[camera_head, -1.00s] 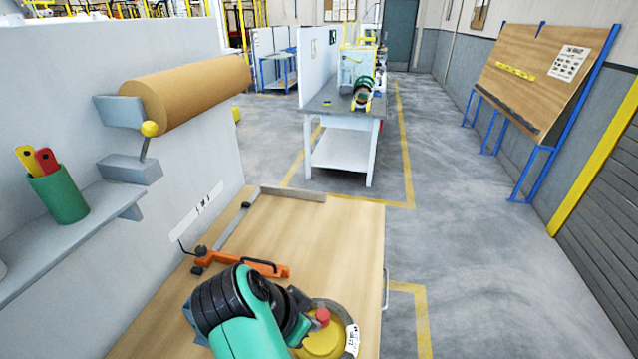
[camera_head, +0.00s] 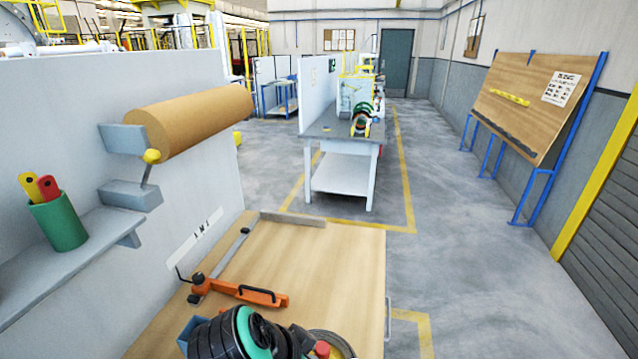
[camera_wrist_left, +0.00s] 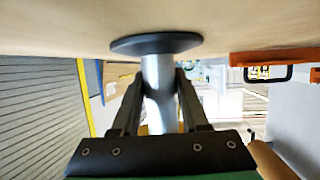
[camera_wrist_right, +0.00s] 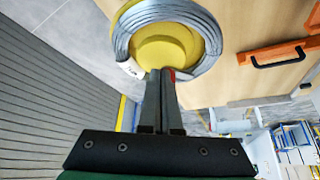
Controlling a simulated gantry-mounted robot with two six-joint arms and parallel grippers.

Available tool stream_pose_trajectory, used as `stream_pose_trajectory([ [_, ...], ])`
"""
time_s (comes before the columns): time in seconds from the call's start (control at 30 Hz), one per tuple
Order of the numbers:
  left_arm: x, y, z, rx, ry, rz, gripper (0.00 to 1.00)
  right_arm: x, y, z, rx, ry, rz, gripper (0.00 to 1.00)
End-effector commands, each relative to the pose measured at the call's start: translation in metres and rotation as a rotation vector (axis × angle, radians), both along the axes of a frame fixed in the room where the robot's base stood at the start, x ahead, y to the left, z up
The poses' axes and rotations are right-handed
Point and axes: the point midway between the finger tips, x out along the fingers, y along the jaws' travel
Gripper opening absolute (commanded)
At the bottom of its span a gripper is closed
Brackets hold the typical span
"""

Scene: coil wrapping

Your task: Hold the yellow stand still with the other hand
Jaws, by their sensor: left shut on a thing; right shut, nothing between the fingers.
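The yellow stand (camera_wrist_right: 162,48) shows in the right wrist view as a round yellow body with a grey wire coil (camera_wrist_right: 208,38) around it. A white tag (camera_wrist_right: 131,68) is on the coil. My right gripper (camera_wrist_right: 160,74) is shut and empty, its tips at the stand's near edge by a small red part; I cannot tell whether they touch. In the head view only the stand's top edge (camera_head: 341,350) shows at the bottom. In the left wrist view my left gripper (camera_wrist_left: 157,78) is shut on a grey post (camera_wrist_left: 158,95) with a black disc (camera_wrist_left: 156,43) against the wooden tabletop.
An orange clamp-like tool (camera_head: 238,291) with a black handle lies on the wooden table (camera_head: 330,270). A metal strip (camera_head: 292,219) lies at the table's far edge. A brown paper roll (camera_head: 195,120) and a shelf with a green cup (camera_head: 58,221) are on the left wall.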

Motion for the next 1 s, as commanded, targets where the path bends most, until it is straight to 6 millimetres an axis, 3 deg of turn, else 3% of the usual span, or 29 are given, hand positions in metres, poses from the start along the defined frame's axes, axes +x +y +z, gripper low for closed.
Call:
stream_pose_trajectory([
  [0.37, -0.002, 0.001, -0.006, 0.008, 0.014, 0.0, 0.0, 0.002, 0.004, 0.005, 0.001, 0.002, 0.002, 0.0],
  [0.73, -0.002, 0.001, -0.006, 0.008, 0.013, 0.0, 0.0, 0.019, 0.016, 0.059, 0.007, 0.012, 0.004, 0.0],
  [1.0, -0.002, 0.001, -0.006, 0.008, 0.013, 0.0, 0.0, 0.017, 0.016, 0.07, 0.011, 0.018, 0.002, 0.0],
])
